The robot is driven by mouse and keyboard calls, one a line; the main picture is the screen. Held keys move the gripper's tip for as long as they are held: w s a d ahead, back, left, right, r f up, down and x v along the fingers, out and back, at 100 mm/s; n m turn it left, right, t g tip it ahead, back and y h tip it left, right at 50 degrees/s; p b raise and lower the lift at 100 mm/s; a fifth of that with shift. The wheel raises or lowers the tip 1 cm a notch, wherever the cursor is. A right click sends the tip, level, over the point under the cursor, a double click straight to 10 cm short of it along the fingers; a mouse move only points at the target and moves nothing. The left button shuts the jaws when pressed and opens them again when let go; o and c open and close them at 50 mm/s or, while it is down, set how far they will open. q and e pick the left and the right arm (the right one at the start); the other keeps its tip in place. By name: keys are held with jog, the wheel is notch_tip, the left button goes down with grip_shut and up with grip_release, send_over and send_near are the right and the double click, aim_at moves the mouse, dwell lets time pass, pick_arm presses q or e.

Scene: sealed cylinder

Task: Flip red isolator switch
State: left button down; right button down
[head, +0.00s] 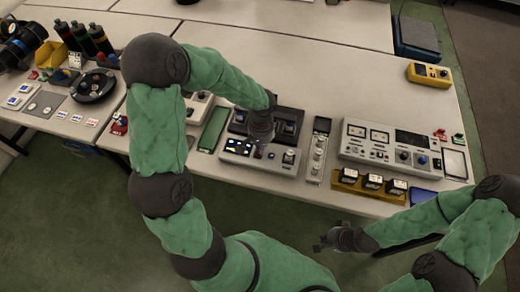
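A light grey control panel (232,158) with a small lit screen, knobs and buttons lies near the table's front edge. My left gripper (260,143) points down over the middle of this panel, at its back edge. A small dark red part (259,153) shows just below the fingertips; it may be the red isolator switch, but it is partly hidden and its position is unclear. I cannot tell whether the gripper touches it or how its fingers stand. My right gripper (326,243) hangs in front of the table, away from the panel, with its fingers too small to read.
A dark unit (289,126) sits directly behind the panel. A slim strip with knobs (318,150) and a large grey instrument (390,147) stand to the right. A yellow rack (369,183) is at the front edge. The table's back half is mostly clear.

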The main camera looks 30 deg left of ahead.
pick_arm(q)
jog(key=shift+r, duration=0.15)
jog(key=shift+r+p, duration=0.3)
jog(key=shift+p, duration=0.05)
jog(key=r+p, duration=0.1)
jog(key=r, duration=0.1)
jog(key=r+p, duration=0.1)
jog(key=shift+w+r+p, duration=0.25)
jog(key=shift+r+p, duration=0.05)
jog(key=shift+p, duration=0.05)
notch_tip(320, 180, up, 9)
jog(key=w+p, duration=0.1)
jog(key=p, duration=0.1)
jog(key=shift+w+a+r, duration=0.2)
jog(key=shift+w, duration=0.05)
jog(key=m+p, duration=0.1)
jog(key=m, duration=0.5)
jog(key=s+m+p, duration=0.1)
jog(key=m, duration=0.5)
jog(key=s+m+g, duration=0.1)
jog(key=m, duration=0.5)
jog(key=shift+s+a+r+p, duration=0.1)
jog(key=shift+a+r+p, duration=0.15)
jog(key=shift+p, duration=0.15)
